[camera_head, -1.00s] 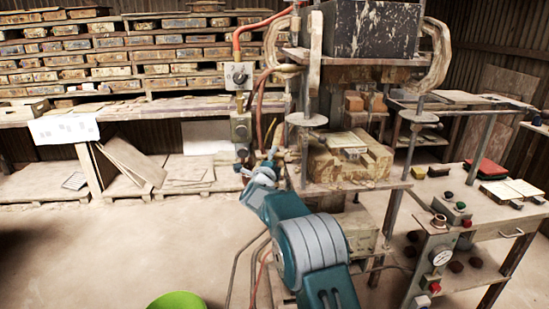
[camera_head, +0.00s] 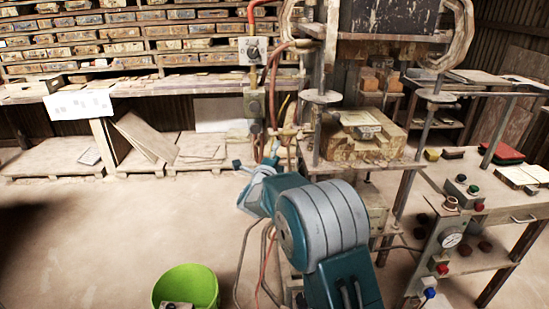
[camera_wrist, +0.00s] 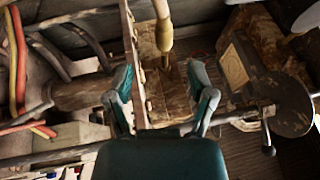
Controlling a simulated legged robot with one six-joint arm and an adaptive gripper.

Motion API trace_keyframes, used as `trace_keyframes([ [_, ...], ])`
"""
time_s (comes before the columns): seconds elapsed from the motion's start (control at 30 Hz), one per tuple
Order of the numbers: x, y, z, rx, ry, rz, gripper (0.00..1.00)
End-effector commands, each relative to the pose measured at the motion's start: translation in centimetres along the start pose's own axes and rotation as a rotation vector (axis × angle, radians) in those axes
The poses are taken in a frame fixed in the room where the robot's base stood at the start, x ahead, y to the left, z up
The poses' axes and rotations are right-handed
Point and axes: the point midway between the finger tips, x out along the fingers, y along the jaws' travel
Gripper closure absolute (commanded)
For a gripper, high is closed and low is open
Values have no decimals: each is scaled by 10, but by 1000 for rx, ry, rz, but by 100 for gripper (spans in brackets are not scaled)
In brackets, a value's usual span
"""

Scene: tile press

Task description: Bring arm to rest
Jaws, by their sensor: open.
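My gripper (camera_wrist: 160,72) is open and empty in the wrist view, its two teal fingers apart. In the head view my arm rises from the bottom edge in front of the press, and its end (camera_head: 240,167) points left near the hoses. The tile press (camera_head: 372,149) stands just behind and right of my arm. Its bed carries a wooden mould block with a pale tile on it. In the wrist view a wooden-handled rod (camera_wrist: 163,32) lies beyond the fingers, and a round metal disc (camera_wrist: 289,102) is at right. My forearm hides the lower press.
A green bucket (camera_head: 187,287) stands on the floor left of my arm. Red hoses (camera_head: 274,77) run down beside the press. A control bench (camera_head: 470,206) with a gauge and buttons is at right. The floor at left is open, with pallets at the back.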

Motion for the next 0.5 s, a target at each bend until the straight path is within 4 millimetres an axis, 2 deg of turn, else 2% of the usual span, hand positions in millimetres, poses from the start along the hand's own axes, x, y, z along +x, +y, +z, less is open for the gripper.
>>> trace_keyframes([
  [0.1,-14,1,1,0,-2,1,29],
  [0.2,-19,0,0,0,-1,0,29],
  [0.5,-20,0,0,0,0,1,29],
])
